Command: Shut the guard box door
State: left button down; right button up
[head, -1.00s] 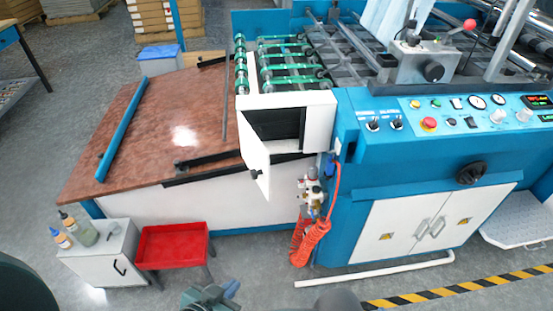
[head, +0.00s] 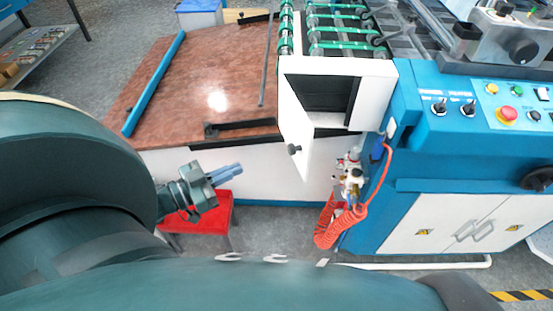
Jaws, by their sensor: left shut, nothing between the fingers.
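The guard box (head: 378,97) is a white box at the left side of the blue machine, with a dark opening in its front. Its white door (head: 297,124) hangs open, swung out toward me on its left edge. A dark knob (head: 294,149) sits low on the door. My left gripper (head: 226,174) is shut and empty. It shows to the left of the door and below it in the picture, apart from it, with its fingers pointing right. My right gripper is not in view.
A red tray table (head: 218,215) stands behind my left gripper. An orange coiled hose (head: 340,222) hangs below the guard box. The brown sloped table (head: 165,118) lies to the left. The blue machine's control panel (head: 516,107) is at the right.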

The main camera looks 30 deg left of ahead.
pick_arm(q)
jog(key=s+a+r+m+g+h+b, duration=0.1)
jog(key=a+m+g+h, duration=0.1)
jog(key=h, duration=0.1)
jog(key=m+h, duration=0.1)
jog(key=h, duration=0.1)
send_near(304, 154)
jog(key=shift+g, duration=0.3)
jog(key=w, duration=0.2)
jog(key=w+d+p, duration=0.1)
jog(key=w, duration=0.1)
jog(key=shift+w+r, duration=0.15)
jog(key=shift+r, duration=0.25)
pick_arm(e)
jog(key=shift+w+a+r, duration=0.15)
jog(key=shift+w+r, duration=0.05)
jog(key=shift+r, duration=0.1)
pick_arm(q)
jog(key=shift+d+y, duration=0.1)
jog(key=shift+y, duration=0.2)
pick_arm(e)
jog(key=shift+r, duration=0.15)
